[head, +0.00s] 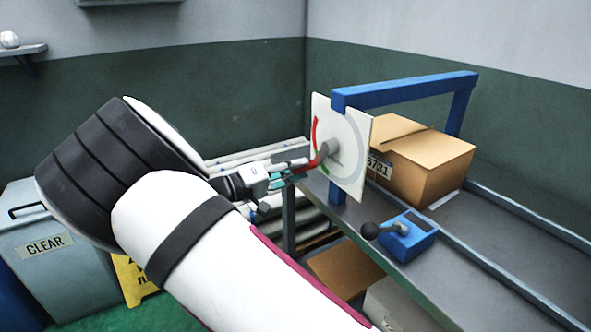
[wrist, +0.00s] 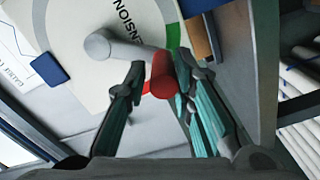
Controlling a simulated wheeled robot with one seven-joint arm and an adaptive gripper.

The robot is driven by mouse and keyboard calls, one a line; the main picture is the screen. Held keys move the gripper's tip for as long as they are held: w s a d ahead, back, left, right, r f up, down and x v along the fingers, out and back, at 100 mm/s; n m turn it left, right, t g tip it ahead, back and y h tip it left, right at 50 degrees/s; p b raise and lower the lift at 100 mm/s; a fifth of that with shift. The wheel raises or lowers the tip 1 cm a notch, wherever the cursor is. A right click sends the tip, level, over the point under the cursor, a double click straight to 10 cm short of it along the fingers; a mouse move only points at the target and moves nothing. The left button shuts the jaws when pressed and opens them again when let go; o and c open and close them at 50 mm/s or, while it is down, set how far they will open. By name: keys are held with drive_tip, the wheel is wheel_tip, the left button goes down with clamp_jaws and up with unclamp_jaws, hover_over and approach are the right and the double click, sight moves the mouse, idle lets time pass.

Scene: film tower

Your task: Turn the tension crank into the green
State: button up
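The tension crank has a grey arm (head: 330,148) and a red handle (wrist: 163,76). It sits on a white dial plate (head: 352,168) fixed to a blue frame. In the wrist view the grey arm (wrist: 125,48) runs from the hub to the handle, which lies by the dial's red band near its boundary with the green band (wrist: 173,34). My gripper (wrist: 160,82) has its fingers on both sides of the handle. A gap shows at the left finger; the right finger is close to the handle, and contact there is unclear. In the head view my gripper (head: 295,168) reaches the handle from the left.
A blue box with a black-knobbed lever (head: 408,238) stands in front. A grey CLEAR bin (head: 50,250) and a yellow floor sign (head: 133,280) are at left. Pale rolls lie behind my gripper.

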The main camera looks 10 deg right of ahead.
drive_tip(key=shift+a+f, duration=0.2)
drive_tip(key=shift+f, duration=0.1)
drive_tip(key=v, duration=1.1)
drive_tip(key=shift+a+r, duration=0.3)
drive_tip(key=shift+a, duration=0.05)
drive_tip(key=shift+s, duration=0.15)
